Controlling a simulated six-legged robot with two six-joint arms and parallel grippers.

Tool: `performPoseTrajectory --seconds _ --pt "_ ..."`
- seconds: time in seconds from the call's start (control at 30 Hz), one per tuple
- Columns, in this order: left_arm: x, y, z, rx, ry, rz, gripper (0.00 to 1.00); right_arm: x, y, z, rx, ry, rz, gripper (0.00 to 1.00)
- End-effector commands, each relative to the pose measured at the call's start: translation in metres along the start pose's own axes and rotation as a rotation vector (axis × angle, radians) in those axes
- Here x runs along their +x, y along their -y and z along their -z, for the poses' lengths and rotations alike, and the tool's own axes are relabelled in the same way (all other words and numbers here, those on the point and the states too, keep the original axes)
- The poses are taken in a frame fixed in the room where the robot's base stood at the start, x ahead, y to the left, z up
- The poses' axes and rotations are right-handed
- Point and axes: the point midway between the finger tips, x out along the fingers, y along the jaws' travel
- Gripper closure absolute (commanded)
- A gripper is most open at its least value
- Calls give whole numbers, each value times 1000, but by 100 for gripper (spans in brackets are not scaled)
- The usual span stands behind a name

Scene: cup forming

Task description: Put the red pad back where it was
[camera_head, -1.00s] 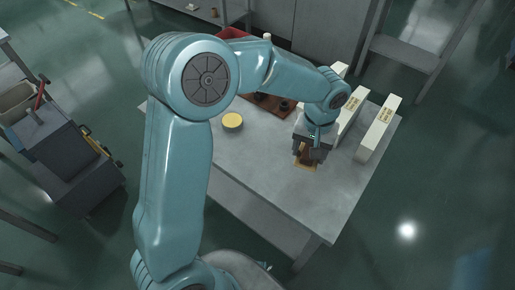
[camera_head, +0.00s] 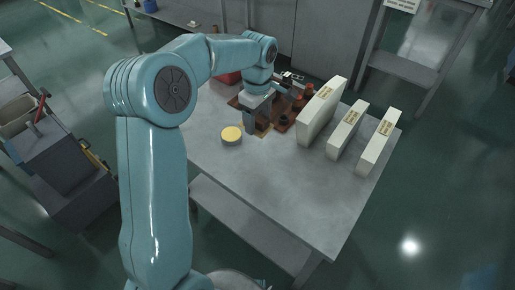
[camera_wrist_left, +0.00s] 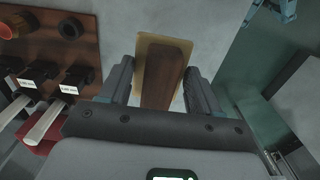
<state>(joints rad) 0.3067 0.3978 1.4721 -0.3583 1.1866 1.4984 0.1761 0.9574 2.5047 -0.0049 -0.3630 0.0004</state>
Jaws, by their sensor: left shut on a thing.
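My left gripper (camera_head: 252,125) is shut on a brown wooden block with a tan base plate. In the left wrist view the block (camera_wrist_left: 160,75) sits between the two fingers (camera_wrist_left: 157,85), its tan plate beyond them. In the head view this gripper is low over the table, at the near left edge of a brown tool board. I cannot tell whether the plate touches the table. A red thing (camera_head: 229,78) lies behind my arm at the table's back left, partly hidden; I cannot tell whether it is the red pad. My right gripper is not in view.
The brown board (camera_wrist_left: 85,40) carries dark rings, orange-red round pieces and tools with white labels. Three white upright blocks (camera_head: 322,110) stand to the right. The table's front (camera_head: 290,200) is clear.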

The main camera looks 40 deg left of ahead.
Motion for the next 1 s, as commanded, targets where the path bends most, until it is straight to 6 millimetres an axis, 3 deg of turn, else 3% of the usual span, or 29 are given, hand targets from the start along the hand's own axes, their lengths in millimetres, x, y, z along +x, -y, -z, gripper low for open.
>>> performPoseTrajectory --seconds 0.03,0.2,0.43,0.6,1.0 --pt "18 1 0 0 1 6 61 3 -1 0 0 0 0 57" --pt "58 1 0 0 0 4 61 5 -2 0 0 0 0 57" --pt "82 0 0 1 0 2 61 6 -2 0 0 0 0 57" --pt "110 0 0 1 -1 2 61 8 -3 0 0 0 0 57" --pt "120 0 0 1 -1 0 61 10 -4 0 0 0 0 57"
